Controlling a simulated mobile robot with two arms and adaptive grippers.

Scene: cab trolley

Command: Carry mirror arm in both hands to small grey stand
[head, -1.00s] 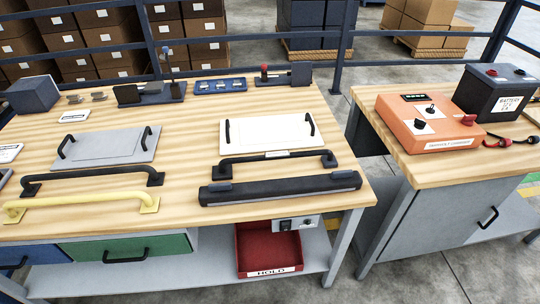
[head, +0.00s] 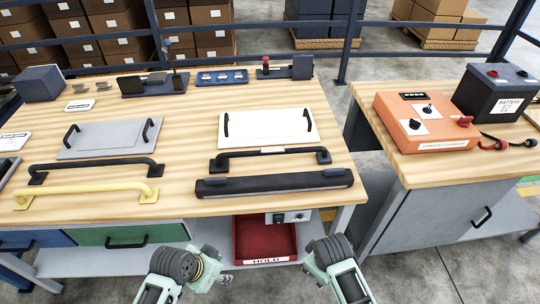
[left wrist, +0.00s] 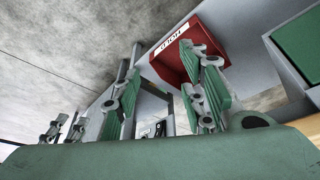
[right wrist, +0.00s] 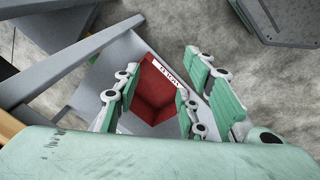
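I cannot tell for sure which bar is the mirror arm. I cannot pick out the small grey stand with certainty. My left gripper (left wrist: 163,85) is open and empty; my right gripper (right wrist: 158,90) is open and empty. Both are below and in front of the bench's near edge, apart from the bars.
A red HOLD bin (head: 265,238) sits under the bench. A grey panel (head: 112,138) and a white panel (head: 266,126), both with handles, lie behind the bars. At right, another bench holds an orange charger (head: 425,122) and a battery (head: 497,92). Floor shows between the benches.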

